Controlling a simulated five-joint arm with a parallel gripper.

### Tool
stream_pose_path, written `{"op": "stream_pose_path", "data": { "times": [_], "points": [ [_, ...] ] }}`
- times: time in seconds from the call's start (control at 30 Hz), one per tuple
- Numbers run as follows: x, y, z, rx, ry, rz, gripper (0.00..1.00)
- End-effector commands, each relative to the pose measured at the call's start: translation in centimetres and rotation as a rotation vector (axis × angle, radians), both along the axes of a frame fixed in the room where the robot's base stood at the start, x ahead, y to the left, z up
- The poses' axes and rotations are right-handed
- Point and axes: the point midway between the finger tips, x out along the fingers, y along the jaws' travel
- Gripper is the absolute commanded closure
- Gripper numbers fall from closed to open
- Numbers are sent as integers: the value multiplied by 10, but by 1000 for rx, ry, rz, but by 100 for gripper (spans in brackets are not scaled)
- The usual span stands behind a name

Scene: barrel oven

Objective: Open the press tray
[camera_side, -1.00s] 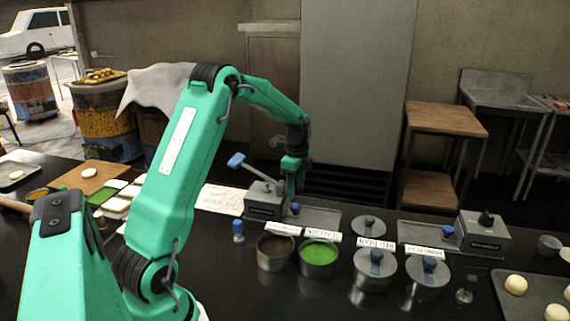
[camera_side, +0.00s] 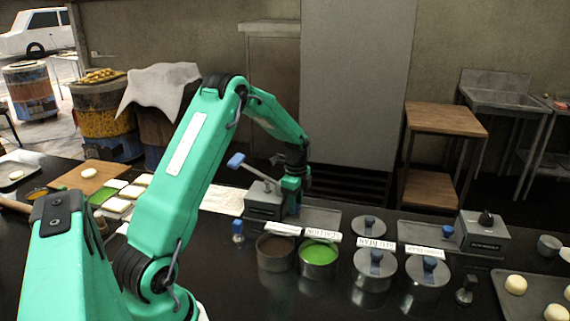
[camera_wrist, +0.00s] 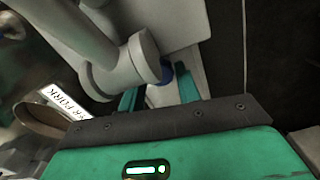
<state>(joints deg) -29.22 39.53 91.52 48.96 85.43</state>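The press (camera_side: 264,203) is a grey metal box with a raised, blue-tipped lever (camera_side: 238,162). It stands behind the pots, with a flat grey plate (camera_side: 325,218) extending to its right. My gripper (camera_side: 291,212) points down just right of the box, low over the plate. In the wrist view my gripper (camera_wrist: 158,84) has its two teal fingers apart. A blue knob (camera_wrist: 167,72) shows between them, partly behind a pale grey cylindrical part (camera_wrist: 140,60). I cannot tell whether the fingers touch the knob. In the side view the gripper hides the knob.
Open pots of brown filling (camera_side: 275,253) and green filling (camera_side: 319,254) stand just in front. Lidded pots (camera_side: 375,270) stand to their right. A second grey device (camera_side: 484,236) is farther right, near a tray of dough balls (camera_side: 540,290). A small blue-topped item (camera_side: 238,231) stands left of the pots.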

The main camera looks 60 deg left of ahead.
Motion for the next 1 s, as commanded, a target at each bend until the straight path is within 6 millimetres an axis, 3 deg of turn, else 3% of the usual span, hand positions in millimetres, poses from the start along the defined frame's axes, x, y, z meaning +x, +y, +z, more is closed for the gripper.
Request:
{"op": "stream_pose_path", "data": {
  "times": [0.03, 0.17, 0.47, 0.8, 1.0],
  "points": [
    [0, 0, 0, 0, 0, 0, 77],
    [0, 0, 0, 0, 0, 0, 100],
    [11, -10, 1, 1, -1, -3, 100],
    [64, -63, 0, 1, -2, -5, 100],
    [82, -81, 1, 1, -3, -3, 100]
  ]
}}
